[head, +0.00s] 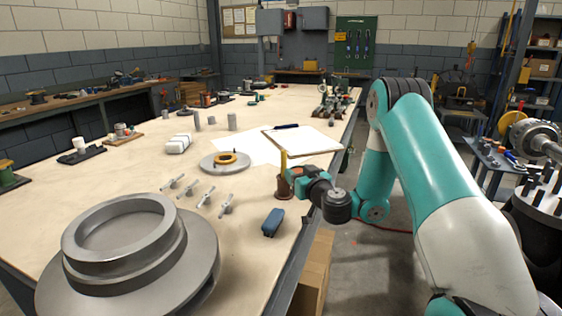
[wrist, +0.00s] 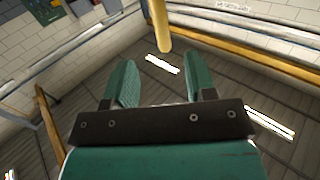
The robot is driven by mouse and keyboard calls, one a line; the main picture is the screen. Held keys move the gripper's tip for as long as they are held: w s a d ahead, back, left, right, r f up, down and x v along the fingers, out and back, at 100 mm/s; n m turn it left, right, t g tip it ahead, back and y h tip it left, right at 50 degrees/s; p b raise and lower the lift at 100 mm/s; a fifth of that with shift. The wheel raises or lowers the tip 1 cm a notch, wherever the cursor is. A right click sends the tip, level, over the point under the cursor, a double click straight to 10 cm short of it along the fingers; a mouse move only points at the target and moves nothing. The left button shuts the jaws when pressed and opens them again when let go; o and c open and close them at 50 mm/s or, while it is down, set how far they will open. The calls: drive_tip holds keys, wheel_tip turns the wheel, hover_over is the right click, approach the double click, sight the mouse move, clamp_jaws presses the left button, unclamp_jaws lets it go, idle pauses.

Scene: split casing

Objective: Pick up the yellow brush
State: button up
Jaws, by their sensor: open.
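The yellow brush (head: 284,161) stands upright in a brown cup (head: 283,190) near the right edge of the workbench. In the wrist view its yellow shaft (wrist: 160,26) shows at the top, ahead of the gap between my fingers and apart from them. My gripper (head: 291,174) is just right of the brush, low beside the cup, and hides part of the cup's right side. In the wrist view my gripper (wrist: 166,70) has its two teal fingers spread with nothing between them. The lower end of the brush is hidden in the cup.
A blue block (head: 272,222) lies in front of the cup. Small metal fittings (head: 203,197) and a large grey casing ring (head: 125,240) are to the left. A disc with a yellow ring (head: 226,160) and a clipboard (head: 302,140) lie behind. The bench (head: 245,262) is bare at front.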

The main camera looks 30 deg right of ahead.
sight(285, 163)
drive_tip(key=shift+w+d+r+p, duration=0.15)
drive_tip(key=shift+w+p, duration=0.85)
drive_tip(key=shift+p, duration=1.1)
drive_tip(key=shift+w+r+p, duration=0.15)
drive_tip(key=shift+w+p, duration=0.8)
drive_tip(key=shift+p, duration=1.1)
drive_tip(key=shift+w+d+f+p, duration=0.1)
drive_tip(key=shift+w+f+p, duration=0.1)
drive_tip(key=shift+w+p, duration=0.3)
drive_tip(key=shift+w+f+p, duration=0.15)
drive_tip(key=shift+w, duration=0.5)
drive_tip(key=shift+w+r+p, duration=0.15)
drive_tip(key=shift+w+p, duration=0.35)
drive_tip(key=shift+p, duration=0.1)
drive_tip(key=w+p, duration=0.2)
drive_tip(key=w, duration=0.1)
drive_tip(key=shift+d, duration=0.15)
drive_tip(key=shift+w+d+f, duration=0.15)
drive_tip(key=shift+w+f, duration=0.05)
drive_tip(key=shift+w, duration=0.35)
clamp_jaws()
